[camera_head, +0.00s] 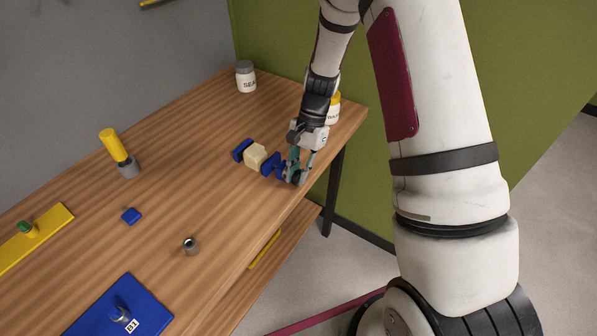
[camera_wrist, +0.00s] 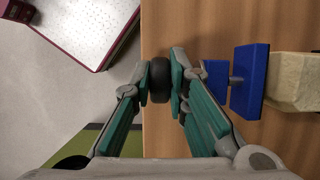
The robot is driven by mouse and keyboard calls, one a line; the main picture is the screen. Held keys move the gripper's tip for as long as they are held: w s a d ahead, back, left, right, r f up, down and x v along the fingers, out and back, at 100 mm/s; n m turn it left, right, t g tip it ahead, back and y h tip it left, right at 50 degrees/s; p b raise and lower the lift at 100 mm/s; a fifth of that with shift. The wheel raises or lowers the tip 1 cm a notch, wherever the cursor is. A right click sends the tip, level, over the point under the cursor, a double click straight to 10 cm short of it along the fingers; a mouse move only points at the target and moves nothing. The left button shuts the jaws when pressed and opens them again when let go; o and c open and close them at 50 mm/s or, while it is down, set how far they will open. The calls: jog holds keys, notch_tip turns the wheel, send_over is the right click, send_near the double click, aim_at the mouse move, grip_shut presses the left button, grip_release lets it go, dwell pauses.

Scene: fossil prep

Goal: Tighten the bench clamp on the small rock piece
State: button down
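The bench clamp has blue jaws (camera_head: 242,150) and stands near the right end of the wooden bench. The small rock piece (camera_head: 255,156), a pale beige block, sits between the jaws. In the wrist view the rock (camera_wrist: 292,84) is close against the blue jaw plate (camera_wrist: 250,80); I cannot tell whether they touch. A second blue plate (camera_wrist: 215,88) stands nearer my gripper, with a grey screw through it. My gripper (camera_head: 295,177) is low at the bench's front edge. Its fingers (camera_wrist: 160,76) are shut on the clamp's round black knob (camera_wrist: 159,88). The far jaw is outside the wrist view.
Jars (camera_head: 246,78) stand at the back of the bench (camera_head: 190,130), one partly behind my arm. A yellow-handled tool in a grey holder (camera_head: 128,167), a small blue block (camera_head: 131,215), a grey cup (camera_head: 190,245), a blue board (camera_head: 140,300) and a yellow board (camera_head: 50,225) lie leftward.

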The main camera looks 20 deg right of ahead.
jog(key=shift+w+d+b, duration=0.1)
jog(key=shift+b, duration=0.2)
jog(key=shift+w+d+f+g+y+b, duration=0.2)
jog(key=shift+g+y+b, duration=0.3)
jog(key=shift+y+b, duration=0.45)
jog(key=y+b, duration=0.1)
jog(key=g+b, duration=0.1)
jog(key=b, duration=0.1)
jog(key=shift+w+d+f+g+y, duration=0.1)
jog(key=shift+w+f+g+y, duration=0.05)
jog(key=shift+g+y, duration=0.2)
jog(key=g+y+b, duration=0.1)
jog(key=b, duration=0.1)
jog(key=g+y+b, duration=0.1)
jog(key=b, duration=0.1)
jog(key=shift+w+d+f+y, duration=0.1)
jog(key=shift+d+y, duration=0.1)
jog(key=shift+y, duration=0.2)
jog(key=shift+d+g+y+b, duration=0.1)
jog(key=shift+g+y+b, duration=0.65)
jog(key=shift+y+b, duration=0.45)
jog(key=c, duration=1.8)
grip_release()
jog(key=shift+c, duration=0.2)
